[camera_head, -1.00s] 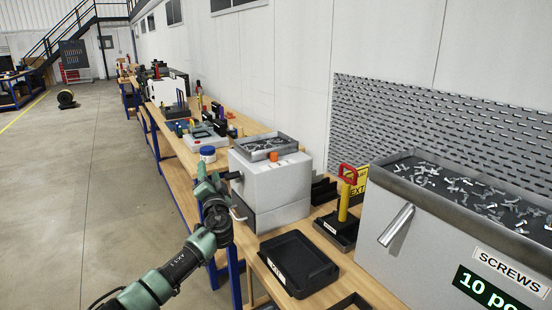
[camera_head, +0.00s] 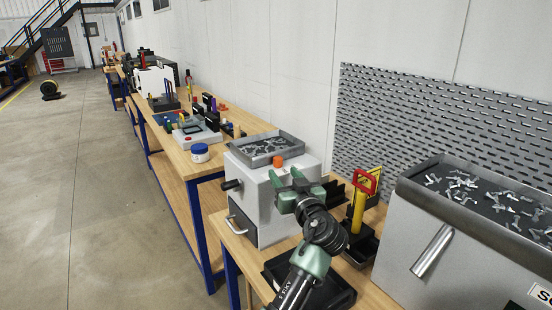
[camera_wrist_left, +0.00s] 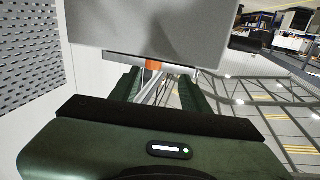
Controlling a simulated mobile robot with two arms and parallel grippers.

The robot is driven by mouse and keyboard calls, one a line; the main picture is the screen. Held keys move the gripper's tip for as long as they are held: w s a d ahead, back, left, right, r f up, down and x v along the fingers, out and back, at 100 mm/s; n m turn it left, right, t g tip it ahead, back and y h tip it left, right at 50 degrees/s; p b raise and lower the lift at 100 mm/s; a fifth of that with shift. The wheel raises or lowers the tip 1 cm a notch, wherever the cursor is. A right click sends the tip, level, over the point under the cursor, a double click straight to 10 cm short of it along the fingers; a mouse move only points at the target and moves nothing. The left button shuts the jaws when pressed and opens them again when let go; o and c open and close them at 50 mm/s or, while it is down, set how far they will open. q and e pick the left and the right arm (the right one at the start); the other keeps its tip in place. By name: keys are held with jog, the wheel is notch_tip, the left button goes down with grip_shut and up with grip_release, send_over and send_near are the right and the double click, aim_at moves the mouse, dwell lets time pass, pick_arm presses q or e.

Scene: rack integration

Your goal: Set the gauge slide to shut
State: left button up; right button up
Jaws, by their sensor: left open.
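A grey box (camera_head: 262,205) stands on the bench with a tray of metal pieces (camera_head: 262,146) on top. A small orange block (camera_head: 278,161), which may be the gauge slide, sits at the tray's near edge. My left gripper (camera_head: 286,179) is open in front of the box, just below and right of the orange block. In the left wrist view, the orange block (camera_wrist_left: 153,65) shows beyond and between the open fingers (camera_wrist_left: 157,82), partly hidden by a grey panel edge. I cannot tell whether the fingers touch anything. My right gripper is not in view.
A dark handle (camera_head: 231,185) and a metal pull (camera_head: 236,225) stick out of the box's left side. A yellow post with a red handle (camera_head: 361,197) stands close right of my arm. A larger grey screw bin (camera_head: 440,245) stands farther right. A black tray lies under my arm.

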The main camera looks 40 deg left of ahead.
aim_at(280, 162)
pick_arm(q)
jog(key=shift+w+d, duration=0.25)
jog(key=shift+d, duration=0.15)
jog(key=p+x, duration=0.1)
jog(key=x, duration=0.1)
jog(key=p+x, duration=0.1)
jog(key=x, duration=0.1)
jog(key=p+x, duration=0.1)
jog(key=x, duration=0.1)
jog(key=shift+r, duration=0.3)
jog(key=shift+w+a+f, duration=0.15)
jog(key=shift+w+a, duration=0.2)
jog(key=shift+w, duration=0.05)
grip_shut()
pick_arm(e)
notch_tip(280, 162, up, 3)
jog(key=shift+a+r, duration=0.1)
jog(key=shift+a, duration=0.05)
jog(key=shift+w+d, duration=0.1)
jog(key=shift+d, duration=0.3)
